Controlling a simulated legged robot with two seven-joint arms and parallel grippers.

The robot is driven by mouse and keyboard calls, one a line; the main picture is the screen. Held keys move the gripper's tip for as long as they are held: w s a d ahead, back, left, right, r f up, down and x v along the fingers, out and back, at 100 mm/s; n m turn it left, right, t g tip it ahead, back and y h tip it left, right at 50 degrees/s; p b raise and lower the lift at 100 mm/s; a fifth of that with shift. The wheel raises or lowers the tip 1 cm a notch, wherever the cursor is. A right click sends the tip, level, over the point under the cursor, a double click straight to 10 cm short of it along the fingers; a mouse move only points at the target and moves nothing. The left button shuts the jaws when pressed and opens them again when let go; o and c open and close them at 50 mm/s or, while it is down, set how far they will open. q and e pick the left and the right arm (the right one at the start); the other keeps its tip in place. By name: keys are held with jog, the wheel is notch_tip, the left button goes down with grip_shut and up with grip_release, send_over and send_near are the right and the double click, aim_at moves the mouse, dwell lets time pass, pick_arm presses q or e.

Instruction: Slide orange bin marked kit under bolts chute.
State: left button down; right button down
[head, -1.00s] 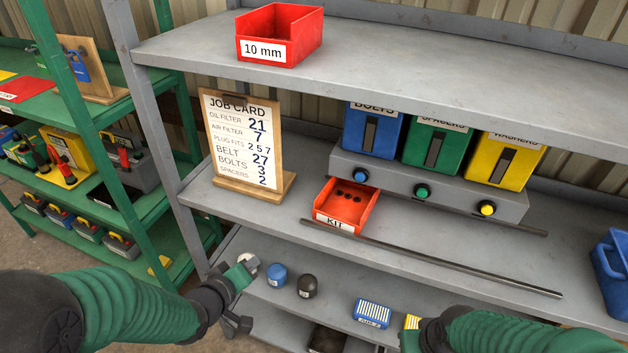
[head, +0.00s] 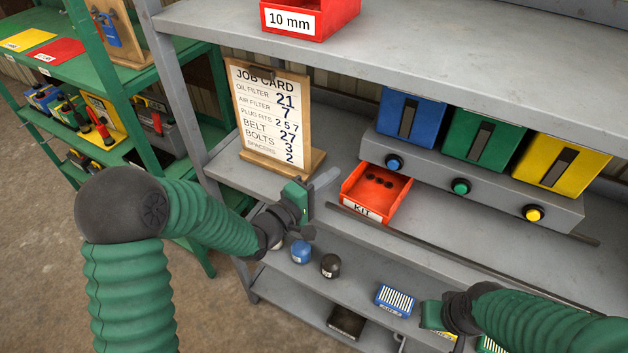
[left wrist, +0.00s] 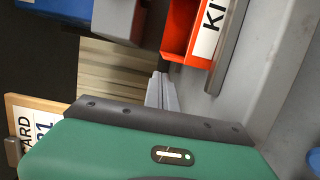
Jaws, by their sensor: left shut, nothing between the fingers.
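The orange-red bin labelled KIT (head: 388,206) sits on the middle shelf, with several small dark round spots inside. It also shows at the top of the left wrist view (left wrist: 178,32). The blue chute (head: 396,125) is behind it and slightly right; its label is hidden by the shelf above. A blue button (head: 394,162) is below this chute. My left gripper (head: 326,179) is shut and empty, just left of the bin and apart from it. Its closed fingers show in the left wrist view (left wrist: 161,92). My right gripper (head: 432,316) is low at right; its fingers are unclear.
A dark rail (head: 460,246) runs along the shelf in front of the bin. The job card stand (head: 268,120) is behind my left gripper. Green (head: 473,140) and yellow (head: 560,160) chutes stand right of the blue one. Small items, including a blue knob (head: 300,251), are on the lower shelf.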

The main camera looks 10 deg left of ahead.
aim_at(348, 185)
pick_arm(q)
jog(key=shift+s+d, duration=0.15)
jog(key=shift+d, duration=0.25)
jog(key=shift+s+d+r, duration=0.1)
jog(key=shift+s+d, duration=0.1)
jog(key=shift+s, duration=0.1)
jog(key=shift+d, duration=0.15)
jog(key=shift+d, duration=0.15)
jog(key=shift+d, duration=0.25)
jog(key=shift+s+d, duration=0.25)
jog(key=shift+d, duration=0.3)
jog(key=shift+s+d, duration=0.2)
jog(key=shift+d, duration=0.3)
jog(key=shift+w, duration=0.1)
